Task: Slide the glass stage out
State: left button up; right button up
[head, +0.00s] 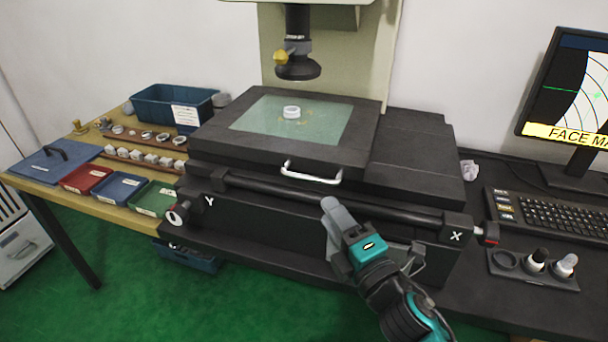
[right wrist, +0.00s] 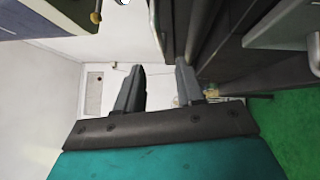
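The glass stage (head: 255,122) is a pale green pane in a dark frame, lying flat on the black machine under the lens. A white ring (head: 291,112) rests on the glass. A pale curved handle (head: 311,176) sits on the frame's front edge; a pale bar that looks like it shows at the top of the right wrist view (right wrist: 154,28). My right gripper (head: 331,208) is in front of and below the handle, apart from it. In the right wrist view its two fingers (right wrist: 158,88) stand apart with nothing between them. My left gripper is not in view.
A dark rail with X (head: 456,237) and Y knobs crosses the machine's front below the handle. The lens (head: 298,66) hangs above the stage. Trays and a blue bin (head: 160,112) are left; a keyboard (head: 550,207) and monitor are right. Open green floor lies in front.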

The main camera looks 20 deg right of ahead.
aim_at(305, 175)
jog(key=x, duration=1.1)
jog(key=shift+p, duration=0.4)
grip_shut()
